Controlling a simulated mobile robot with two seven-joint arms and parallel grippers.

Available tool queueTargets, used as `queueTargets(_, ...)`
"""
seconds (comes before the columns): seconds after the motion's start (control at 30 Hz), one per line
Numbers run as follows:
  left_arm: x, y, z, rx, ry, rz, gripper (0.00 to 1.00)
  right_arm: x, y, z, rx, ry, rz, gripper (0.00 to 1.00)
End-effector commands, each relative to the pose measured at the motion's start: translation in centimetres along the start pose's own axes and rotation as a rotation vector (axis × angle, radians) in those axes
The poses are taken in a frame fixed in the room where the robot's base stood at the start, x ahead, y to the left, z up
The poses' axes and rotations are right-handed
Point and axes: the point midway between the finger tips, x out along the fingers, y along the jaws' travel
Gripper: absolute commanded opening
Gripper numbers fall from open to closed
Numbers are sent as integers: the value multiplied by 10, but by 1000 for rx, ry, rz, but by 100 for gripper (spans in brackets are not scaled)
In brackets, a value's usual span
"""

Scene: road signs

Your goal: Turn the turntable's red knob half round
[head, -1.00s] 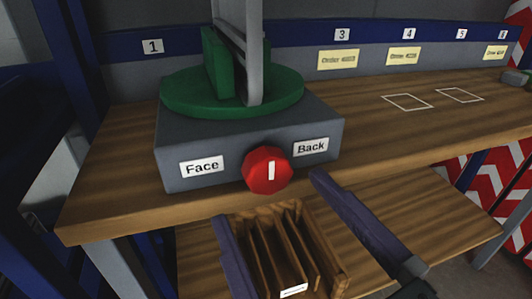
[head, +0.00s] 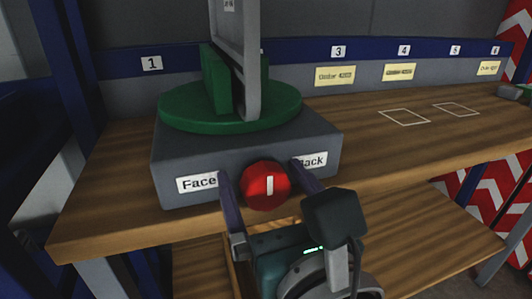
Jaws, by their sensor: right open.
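The red knob (head: 266,187) sits on the front of the grey turntable box (head: 200,150), with its white mark upright. The box carries a "Face" label (head: 197,183) to the left of the knob and a "Back" label (head: 312,162) to the right, partly covered by a finger. The green turntable disc (head: 180,107) on top bears a green block and a grey upright frame (head: 252,70). My right gripper (head: 268,186) is open, one finger on each side of the knob; I cannot tell whether they touch it. My left gripper is not in view.
The wooden bench (head: 370,150) runs right, with two white outlined squares (head: 404,117) on bare wood. Yellow order cards (head: 335,75) hang on the back rail.

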Motion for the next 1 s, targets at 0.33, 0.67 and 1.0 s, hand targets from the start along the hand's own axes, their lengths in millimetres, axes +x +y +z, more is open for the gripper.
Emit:
queueTargets(0.33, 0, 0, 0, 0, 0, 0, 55, 0, 0, 0, 0, 0, 0, 73)
queueTargets(0.67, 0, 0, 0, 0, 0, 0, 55, 0, 0, 0, -1, 0, 0, 36)
queueTargets(1.0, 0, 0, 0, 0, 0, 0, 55, 0, 0, 0, -5, 0, 0, 12)
